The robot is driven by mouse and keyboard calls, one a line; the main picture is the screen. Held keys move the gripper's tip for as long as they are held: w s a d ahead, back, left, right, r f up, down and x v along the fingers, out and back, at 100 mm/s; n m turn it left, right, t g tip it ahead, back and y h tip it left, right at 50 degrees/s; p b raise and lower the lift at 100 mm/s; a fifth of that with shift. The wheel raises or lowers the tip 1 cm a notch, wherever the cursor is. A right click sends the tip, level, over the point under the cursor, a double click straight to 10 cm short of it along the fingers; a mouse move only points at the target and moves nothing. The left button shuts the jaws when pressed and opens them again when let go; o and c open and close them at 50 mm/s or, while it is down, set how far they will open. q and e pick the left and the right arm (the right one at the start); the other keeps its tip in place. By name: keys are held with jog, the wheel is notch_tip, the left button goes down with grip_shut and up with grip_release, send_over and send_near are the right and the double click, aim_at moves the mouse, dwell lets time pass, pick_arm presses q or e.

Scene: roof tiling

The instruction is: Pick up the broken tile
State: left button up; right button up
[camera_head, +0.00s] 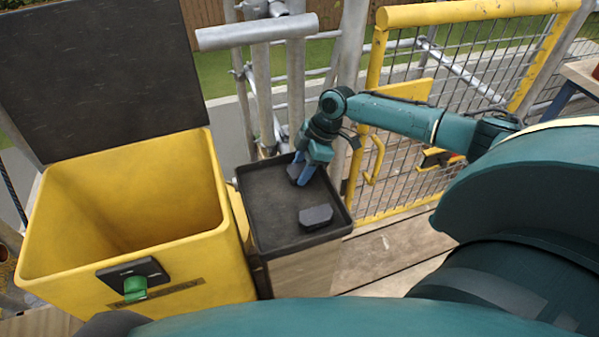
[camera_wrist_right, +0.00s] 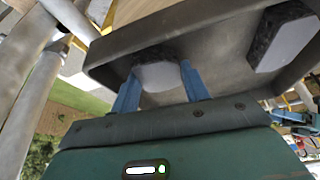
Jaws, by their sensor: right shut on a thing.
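Two dark grey pieces of broken tile are at the black tray (camera_head: 265,215). One piece (camera_head: 316,216) lies flat in the tray's near right part, apart from my gripper; it also shows at the upper right in the right wrist view (camera_wrist_right: 288,38). The other piece (camera_head: 294,171) is at the tray's far side, partly hidden by my right gripper (camera_head: 304,180). In the right wrist view my right gripper (camera_wrist_right: 160,92) has its blue fingers on either side of this piece (camera_wrist_right: 158,76), shut on it. I cannot tell whether the piece still touches the tray. My left gripper is not in view.
A yellow bin (camera_head: 130,200) with its black lid (camera_head: 105,75) raised stands left of the tray. Grey scaffold poles (camera_head: 296,85) rise just behind the tray. A yellow mesh gate (camera_head: 460,70) stands to the right, with wooden planks (camera_head: 395,250) below.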

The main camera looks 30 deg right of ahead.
jog(key=shift+c, duration=1.2)
